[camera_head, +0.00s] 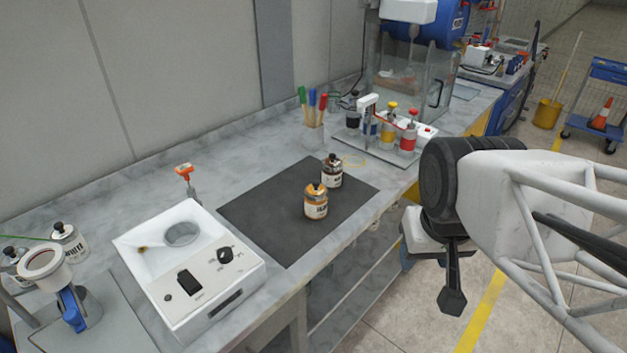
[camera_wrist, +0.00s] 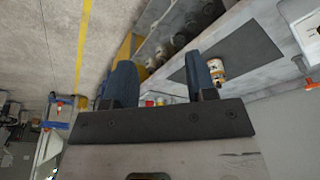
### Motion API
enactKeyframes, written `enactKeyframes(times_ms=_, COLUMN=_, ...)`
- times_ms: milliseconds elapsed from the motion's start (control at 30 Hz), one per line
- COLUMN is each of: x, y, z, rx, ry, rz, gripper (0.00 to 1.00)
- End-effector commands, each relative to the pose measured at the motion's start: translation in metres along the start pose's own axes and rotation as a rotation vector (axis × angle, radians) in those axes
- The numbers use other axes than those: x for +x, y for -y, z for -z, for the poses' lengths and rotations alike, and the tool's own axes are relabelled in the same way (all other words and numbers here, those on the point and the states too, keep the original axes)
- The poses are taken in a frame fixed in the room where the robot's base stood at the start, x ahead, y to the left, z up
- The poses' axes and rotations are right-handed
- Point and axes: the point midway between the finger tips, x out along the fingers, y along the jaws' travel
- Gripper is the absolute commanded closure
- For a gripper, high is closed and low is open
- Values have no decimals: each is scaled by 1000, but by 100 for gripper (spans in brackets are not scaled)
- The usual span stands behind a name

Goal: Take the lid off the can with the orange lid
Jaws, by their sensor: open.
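The can with the orange lid (camera_head: 316,203) stands upright on a dark mat (camera_head: 262,220) on the bench. Its lid (camera_head: 316,189) is on, with a dark knob on top. A second can with a dark lid (camera_head: 332,171) stands just behind it to the right. My gripper (camera_head: 452,290) hangs over the floor in front of the bench, to the right of the cans and well apart from them. In the wrist view my gripper (camera_wrist: 163,85) has its two blue fingers wide apart with nothing between them. A can (camera_wrist: 216,70) shows beyond the right finger; which can is unclear.
A white device with a round well (camera_head: 190,265) stands left of the mat. The mat around the cans is clear.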

Motion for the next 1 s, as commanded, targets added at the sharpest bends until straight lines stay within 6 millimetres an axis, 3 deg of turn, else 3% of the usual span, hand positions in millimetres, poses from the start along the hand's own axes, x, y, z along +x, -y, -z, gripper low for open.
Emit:
enactKeyframes(times_ms=267, x=0, y=0, z=1, rx=2, ry=0, rz=0, gripper=49)
enactKeyframes(times_ms=467, x=-1, y=3, z=13, rx=45, ry=8, rz=2, gripper=49)
enactKeyframes(times_ms=667, x=-1, y=11, z=46, rx=170, ry=32, rz=4, gripper=49)
enactKeyframes(times_ms=1000, x=10, y=37, z=130, rx=498, ry=89, rz=-8, gripper=49)
